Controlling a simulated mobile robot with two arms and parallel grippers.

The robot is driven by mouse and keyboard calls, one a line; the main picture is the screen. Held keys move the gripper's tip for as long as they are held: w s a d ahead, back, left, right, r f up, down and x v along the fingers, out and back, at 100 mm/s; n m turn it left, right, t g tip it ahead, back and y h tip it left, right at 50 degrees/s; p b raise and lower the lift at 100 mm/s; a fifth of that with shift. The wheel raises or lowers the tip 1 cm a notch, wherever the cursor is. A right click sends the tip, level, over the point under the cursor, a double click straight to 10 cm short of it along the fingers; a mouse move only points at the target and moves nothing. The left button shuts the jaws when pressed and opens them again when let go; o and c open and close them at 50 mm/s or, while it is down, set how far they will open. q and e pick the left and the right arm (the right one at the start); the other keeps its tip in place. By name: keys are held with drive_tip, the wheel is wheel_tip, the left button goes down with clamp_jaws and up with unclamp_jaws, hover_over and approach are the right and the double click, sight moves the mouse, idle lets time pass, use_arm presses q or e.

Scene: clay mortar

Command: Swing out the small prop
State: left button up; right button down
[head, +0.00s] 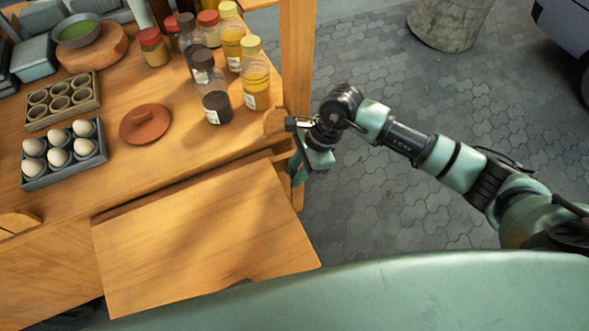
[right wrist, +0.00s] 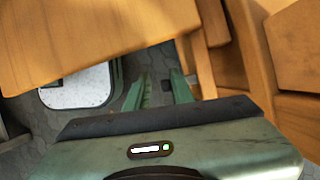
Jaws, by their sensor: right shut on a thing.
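The wooden drop leaf (head: 205,240) is at the front of the wooden counter, and its edge fills the upper left of the right wrist view (right wrist: 85,40). My right gripper (head: 297,172) is low at the counter's front right corner, beside the leaf's right edge. In the right wrist view its green fingers (right wrist: 160,90) reach in beneath the leaf, by a narrow upright wooden piece (right wrist: 203,70), which I take to be the small prop. The gripper is shut on it, though the contact is hard to make out. My left gripper is out of view.
On the counter (head: 180,165) stand an egg tray (head: 65,172), a clay lid (head: 145,124), a cup tray (head: 62,100) and several spice jars (head: 255,82). A wooden post (head: 298,55) rises at the right edge. Open paving (head: 400,215) lies to the right.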

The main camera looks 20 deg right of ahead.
drive_tip(key=shift+s+a+f+g, duration=0.1)
drive_tip(key=shift+s+f+g, duration=0.1)
drive_tip(key=shift+s, duration=0.3)
drive_tip(key=shift+s+a+f+g, duration=0.1)
drive_tip(key=shift+s+f+g, duration=0.1)
drive_tip(key=shift+s, duration=0.3)
drive_tip(key=c, duration=1.5)
unclamp_jaws()
drive_tip(key=shift+s+r, duration=0.1)
drive_tip(key=shift+s, duration=0.05)
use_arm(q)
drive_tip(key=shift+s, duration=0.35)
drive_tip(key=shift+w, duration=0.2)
use_arm(e)
drive_tip(key=shift+r, duration=0.1)
